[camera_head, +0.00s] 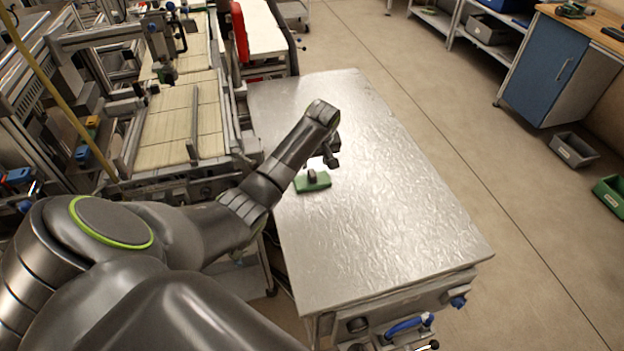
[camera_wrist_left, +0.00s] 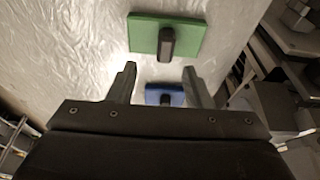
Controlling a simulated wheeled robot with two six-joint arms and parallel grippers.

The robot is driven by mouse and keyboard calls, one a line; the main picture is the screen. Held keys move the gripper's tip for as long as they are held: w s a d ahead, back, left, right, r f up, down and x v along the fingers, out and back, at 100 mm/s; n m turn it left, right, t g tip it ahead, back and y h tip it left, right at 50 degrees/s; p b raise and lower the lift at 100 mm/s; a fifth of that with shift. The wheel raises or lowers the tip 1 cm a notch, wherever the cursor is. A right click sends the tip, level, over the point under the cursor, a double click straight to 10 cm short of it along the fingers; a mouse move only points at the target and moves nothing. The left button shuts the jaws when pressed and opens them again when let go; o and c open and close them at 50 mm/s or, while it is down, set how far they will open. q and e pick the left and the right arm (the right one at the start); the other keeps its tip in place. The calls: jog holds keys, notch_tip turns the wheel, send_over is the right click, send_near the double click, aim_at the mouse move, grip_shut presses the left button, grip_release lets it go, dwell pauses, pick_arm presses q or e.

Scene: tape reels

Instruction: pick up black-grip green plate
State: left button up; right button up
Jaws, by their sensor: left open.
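The green plate (camera_head: 320,184) lies flat on the metal-topped table near its left edge, with a black upright grip on top. In the left wrist view the green plate (camera_wrist_left: 145,36) is at the top, beyond the fingertips, and its black grip (camera_wrist_left: 167,43) stands out from its middle. My left gripper (camera_head: 325,162) is above the table close to the plate. In the left wrist view my left gripper (camera_wrist_left: 159,68) has its two fingers apart, with the plate not between them. My right gripper is not in view.
A blue plate (camera_wrist_left: 152,96) with a dark grip shows between the fingers in the left wrist view, partly hidden. The shiny table (camera_head: 385,200) is bare to the right of the green plate. Conveyor machinery (camera_head: 185,120) stands along the table's left side.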

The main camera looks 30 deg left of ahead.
aim_at(312, 173)
pick_arm(q)
jog(key=f, duration=0.2)
jog(key=f+p, duration=0.1)
jog(key=shift+s+a+f, duration=0.2)
jog(key=shift+a, duration=0.1)
jog(key=shift+x, duration=0.85)
grip_shut()
